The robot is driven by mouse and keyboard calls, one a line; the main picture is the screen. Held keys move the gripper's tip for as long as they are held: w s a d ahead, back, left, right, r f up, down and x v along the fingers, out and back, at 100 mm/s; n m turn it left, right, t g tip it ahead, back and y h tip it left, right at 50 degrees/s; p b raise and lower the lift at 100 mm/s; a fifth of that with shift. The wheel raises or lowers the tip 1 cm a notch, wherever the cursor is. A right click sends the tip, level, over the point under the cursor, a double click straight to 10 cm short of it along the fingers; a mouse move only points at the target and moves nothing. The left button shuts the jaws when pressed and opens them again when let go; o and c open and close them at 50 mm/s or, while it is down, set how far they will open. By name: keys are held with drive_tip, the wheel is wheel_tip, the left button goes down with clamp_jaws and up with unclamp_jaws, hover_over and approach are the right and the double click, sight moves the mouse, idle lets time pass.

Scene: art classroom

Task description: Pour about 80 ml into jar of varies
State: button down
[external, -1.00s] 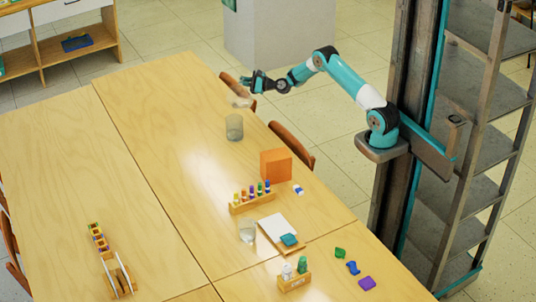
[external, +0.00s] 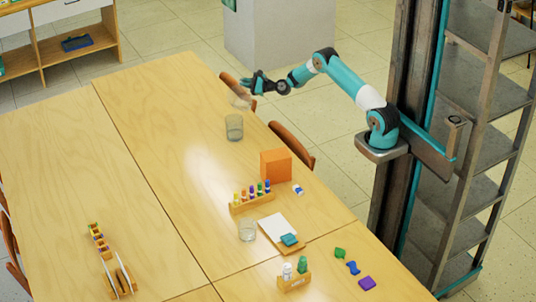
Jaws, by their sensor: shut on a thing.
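My gripper (external: 246,84) is above the far part of the table, shut on a clear glass vessel (external: 240,101). The vessel is faint and looks tilted; its contents cannot be made out. A clear glass jar (external: 234,127) stands upright on the table just below the vessel, with a gap between them. Whether liquid is falling or is in the jar cannot be told. A second clear glass container (external: 247,229) stands nearer, beside the white pad.
An orange box (external: 276,165) and a wooden rack of coloured bottles (external: 252,197) stand nearer on the table. A white pad (external: 278,227), a small bottle holder (external: 294,282) and coloured pieces (external: 367,283) lie closer. Chairs (external: 291,145) line the right edge. The table left of the jar is clear.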

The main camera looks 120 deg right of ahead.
drive_tip(key=s+d+f+m+b, duration=0.1)
drive_tip(key=f+m+b, duration=0.1)
drive_tip(key=f, duration=0.1)
drive_tip(key=s+d+f+m+b, duration=0.1)
drive_tip(key=f+m+b, duration=0.1)
drive_tip(key=f, duration=0.1)
drive_tip(key=s+d+f+m+b, duration=0.2)
drive_tip(key=f, duration=0.1)
drive_tip(key=shift+f, duration=0.2)
drive_tip(key=shift+s+d+f+m+b, duration=0.2)
drive_tip(key=shift+f+m+b, duration=0.15)
drive_tip(key=shift+m, duration=0.25)
drive_tip(key=shift+s+d+f+m+b, duration=0.15)
drive_tip(key=shift+f+m+b, duration=0.1)
drive_tip(key=shift+f+m, duration=0.3)
drive_tip(key=shift+w+r, duration=0.1)
idle(0.8)
